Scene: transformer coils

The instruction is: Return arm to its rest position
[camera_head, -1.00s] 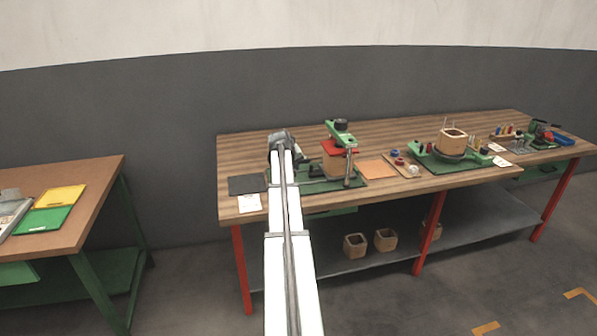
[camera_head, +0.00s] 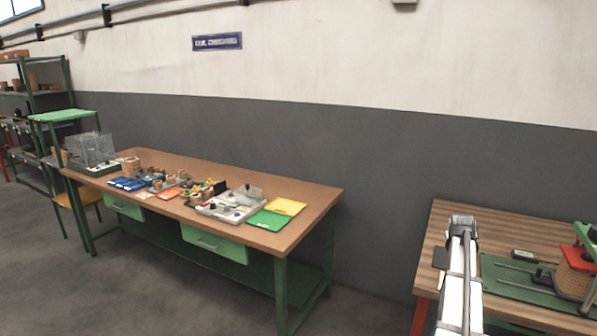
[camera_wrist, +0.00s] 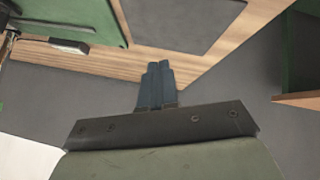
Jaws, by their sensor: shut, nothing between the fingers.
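My arm shows at the lower right of the head view, its white links reaching up to my gripper (camera_head: 462,222) at the left end of the wooden bench (camera_head: 440,222). In the wrist view my gripper (camera_wrist: 156,84) has its two blue-grey fingers together, with nothing between them. The fingers appear over the bench edge, just below a dark grey mat (camera_wrist: 180,22). A green mat (camera_wrist: 75,15) lies at the upper left there. Whether the fingertips touch the bench cannot be told.
A green fixture mat (camera_head: 520,285) with a coil (camera_head: 572,282) lies right of my arm. A second table (camera_head: 300,190) with green and yellow sheets and several parts stands to the left. Open floor lies between the tables.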

